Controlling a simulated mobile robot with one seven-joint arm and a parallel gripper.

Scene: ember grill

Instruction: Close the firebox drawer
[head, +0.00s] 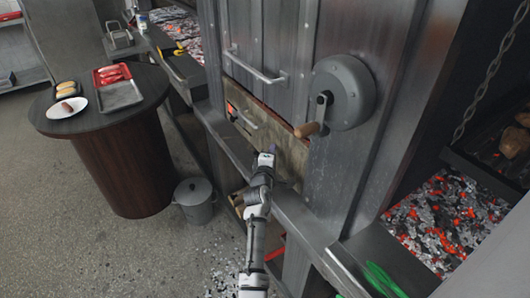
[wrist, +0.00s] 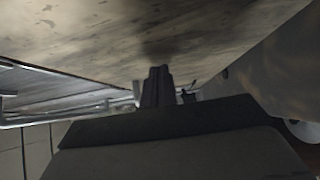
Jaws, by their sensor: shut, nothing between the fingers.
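The firebox drawer (head: 275,135) is a stained, brownish metal front low in the steel grill cabinet, with a bar handle (head: 246,121) at its left part. A small orange glow shows at its left end; how far it stands out is hard to tell. My gripper (head: 266,157) is shut and empty, just in front of the drawer's lower middle, right of the handle. In the wrist view, the shut fingers (wrist: 157,86) point at a pale, smudged surface that fills the top and looks very close. Contact cannot be told.
A grey crank wheel (head: 345,92) with a wooden handle sits above right. A steel ledge (head: 285,205) runs below the drawer. Glowing coals (head: 445,225) lie at the right. A round table (head: 110,115) with food and a lidded pot (head: 194,198) stand left, with open floor in front.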

